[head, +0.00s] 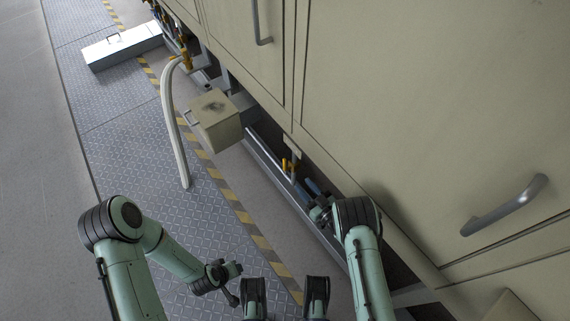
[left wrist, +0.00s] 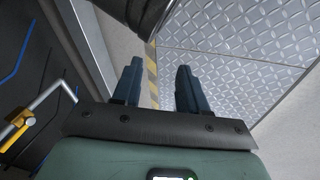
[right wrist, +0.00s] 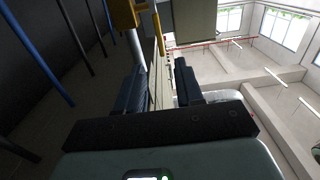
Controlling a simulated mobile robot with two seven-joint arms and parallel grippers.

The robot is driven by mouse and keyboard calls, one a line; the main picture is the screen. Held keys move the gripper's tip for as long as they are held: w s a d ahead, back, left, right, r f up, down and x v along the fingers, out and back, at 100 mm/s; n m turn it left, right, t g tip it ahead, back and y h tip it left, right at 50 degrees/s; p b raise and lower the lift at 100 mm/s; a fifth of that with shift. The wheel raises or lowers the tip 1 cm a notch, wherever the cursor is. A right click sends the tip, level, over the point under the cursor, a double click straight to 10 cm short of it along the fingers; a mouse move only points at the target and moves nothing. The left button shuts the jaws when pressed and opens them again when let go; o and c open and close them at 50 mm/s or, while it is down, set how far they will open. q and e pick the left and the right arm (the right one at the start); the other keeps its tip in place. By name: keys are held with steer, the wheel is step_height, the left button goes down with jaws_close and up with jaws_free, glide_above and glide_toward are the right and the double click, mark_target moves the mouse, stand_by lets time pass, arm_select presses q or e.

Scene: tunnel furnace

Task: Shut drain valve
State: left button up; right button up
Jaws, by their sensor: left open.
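In the head view a small yellow valve (head: 289,165) stands in the low recess under the cabinet panels. A yellow valve body (right wrist: 124,14) with a hanging yellow lever (right wrist: 158,33) and a pale pipe shows beyond my fingers in the right wrist view. My right gripper (head: 314,194) is at the recess opening, close to the valve; its fingers (right wrist: 160,84) are apart with nothing visibly held. My left gripper (head: 238,284) is open and empty above the floor plate. Its view shows a yellow fitting on a pale pipe (left wrist: 20,119) at the left.
Another yellow valve (head: 186,60) and a pale hose (head: 170,115) are farther along. A beige box (head: 218,128) juts out beside the recess. Cabinet panels with a handle (head: 505,205) stand at the right. A grey box (head: 122,46) lies on the patterned floor plate (head: 130,150).

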mark_target(285, 163)
arm_select(q)
steer(key=s+a+f+g+b, duration=0.1)
steer(key=s+f+g+b, duration=0.1)
steer(key=s+f, duration=0.4)
steer(key=shift+s+a+f+g+b, duration=0.25)
steer(key=shift+s+b, duration=0.35)
steer(key=shift+b, duration=0.3)
arm_select(e)
steer(key=shift+x, duration=6.3)
arm_select(q)
steer(key=shift+d, duration=0.1)
arm_select(e)
jaws_close()
